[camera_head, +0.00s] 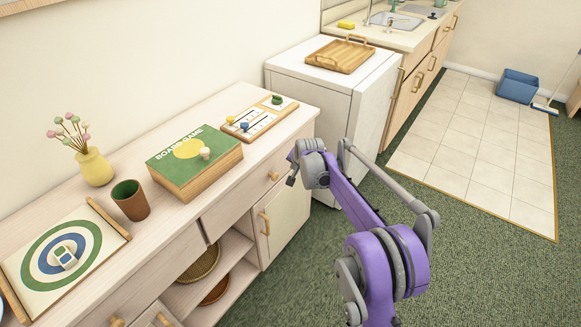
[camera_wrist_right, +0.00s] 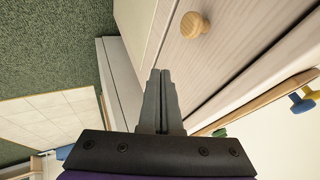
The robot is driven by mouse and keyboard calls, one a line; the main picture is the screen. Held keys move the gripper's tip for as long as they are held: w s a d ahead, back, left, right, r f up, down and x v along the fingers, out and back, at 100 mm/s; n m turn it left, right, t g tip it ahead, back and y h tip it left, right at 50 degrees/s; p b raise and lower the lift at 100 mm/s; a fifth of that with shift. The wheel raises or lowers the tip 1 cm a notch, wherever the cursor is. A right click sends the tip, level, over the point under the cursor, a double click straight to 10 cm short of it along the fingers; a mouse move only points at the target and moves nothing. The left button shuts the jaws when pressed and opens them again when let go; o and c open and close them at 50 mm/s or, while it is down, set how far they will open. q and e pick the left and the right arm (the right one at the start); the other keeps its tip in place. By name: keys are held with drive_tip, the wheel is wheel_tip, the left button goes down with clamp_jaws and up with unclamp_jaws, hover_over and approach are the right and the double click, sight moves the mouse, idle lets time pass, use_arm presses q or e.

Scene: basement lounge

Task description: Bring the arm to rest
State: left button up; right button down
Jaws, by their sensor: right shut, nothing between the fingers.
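My right arm is purple and grey and reaches in from the lower right in the head view. Its gripper (camera_head: 291,169) is in front of the right end of the wooden sideboard (camera_head: 225,206), near a drawer knob. In the right wrist view the two dark fingers (camera_wrist_right: 161,76) are together, with nothing between them. A round wooden knob (camera_wrist_right: 194,24) on the drawer front shows just beyond the fingertips, apart from them. My left gripper is in neither view.
On the sideboard are a green board game box (camera_head: 194,160), a brown cup (camera_head: 130,200), a yellow vase (camera_head: 94,167), a target board (camera_head: 62,258) and a small peg board (camera_head: 260,117). A white cabinet with a wooden tray (camera_head: 340,55) stands beyond. Green carpet at right is clear.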

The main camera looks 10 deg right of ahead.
drive_tip(key=s+a+r+n, duration=0.1)
drive_tip(key=s+r, duration=0.2)
drive_tip(key=s, duration=0.5)
drive_tip(key=s+r+n+g, duration=0.1)
drive_tip(key=s+r+n, duration=0.15)
drive_tip(key=s, duration=0.55)
drive_tip(key=s+a+r+n, duration=0.1)
drive_tip(key=s+r, duration=0.3)
drive_tip(key=s, duration=0.4)
drive_tip(key=s+f+n+g, duration=0.15)
drive_tip(key=s+f, duration=0.25)
drive_tip(key=s, duration=0.9)
drive_tip(key=s+f+n, duration=0.3)
drive_tip(key=s, duration=1)
use_arm(q)
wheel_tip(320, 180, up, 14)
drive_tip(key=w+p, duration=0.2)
drive_tip(key=p, duration=1)
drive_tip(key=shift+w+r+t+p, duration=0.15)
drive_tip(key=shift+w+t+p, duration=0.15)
drive_tip(key=shift+p, duration=0.1)
use_arm(e)
wheel_tip(320, 180, up, 13)
drive_tip(key=w, duration=0.3)
drive_tip(key=shift+r, duration=0.2)
